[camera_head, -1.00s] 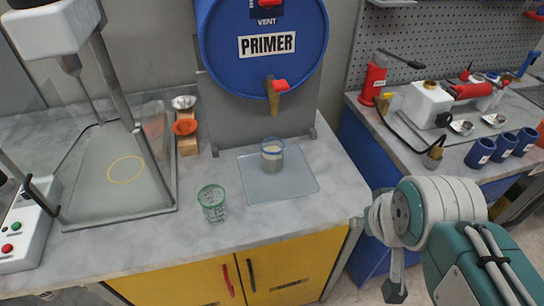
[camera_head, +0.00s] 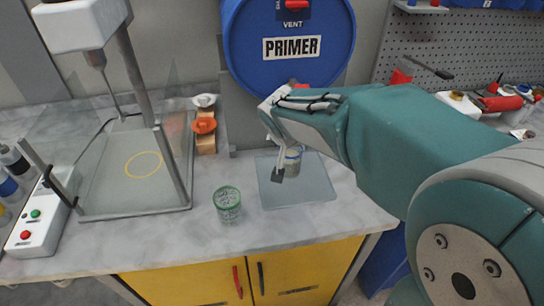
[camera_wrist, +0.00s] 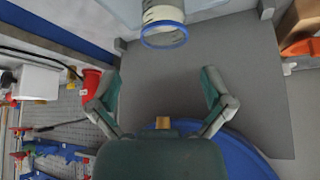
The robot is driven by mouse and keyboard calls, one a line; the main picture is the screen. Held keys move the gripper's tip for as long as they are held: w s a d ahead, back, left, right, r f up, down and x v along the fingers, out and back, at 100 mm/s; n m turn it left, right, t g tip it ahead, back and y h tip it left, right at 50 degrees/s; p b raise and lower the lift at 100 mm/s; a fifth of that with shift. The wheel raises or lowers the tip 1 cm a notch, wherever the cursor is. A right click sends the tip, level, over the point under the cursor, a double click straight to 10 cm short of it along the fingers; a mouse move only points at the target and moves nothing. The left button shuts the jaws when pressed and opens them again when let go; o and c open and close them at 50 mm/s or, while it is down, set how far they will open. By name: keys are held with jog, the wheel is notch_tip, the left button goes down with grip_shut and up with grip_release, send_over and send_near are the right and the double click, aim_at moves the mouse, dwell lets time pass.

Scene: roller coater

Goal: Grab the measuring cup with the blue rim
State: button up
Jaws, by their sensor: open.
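The measuring cup with the blue rim (camera_head: 296,163) stands on a pale square plate (camera_head: 273,199) below the primer barrel, partly hidden by my gripper. Its blue rim faces me at the top of the wrist view (camera_wrist: 165,33), and pale contents show inside it. My gripper (camera_wrist: 162,78) is open and empty, with its two fingers spread wide. The cup is ahead of the fingertips, not between them. In the head view, a finger of my gripper (camera_head: 278,172) overlaps the cup's left side. A second cup with a green rim (camera_head: 227,204) stands left of the plate.
The blue primer barrel (camera_head: 289,37) hangs above the plate with its tap hidden by my arm. A glass-sided stand (camera_head: 135,213) and a control box (camera_head: 42,218) are at left. The counter front is clear.

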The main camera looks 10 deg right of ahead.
aim_at(290, 160)
jog(key=x, duration=1.1)
jog(key=shift+w+a+f, duration=0.1)
jog(key=shift+w+a, duration=0.15)
jog(key=shift+a, duration=0.1)
jog(key=c, duration=1.1)
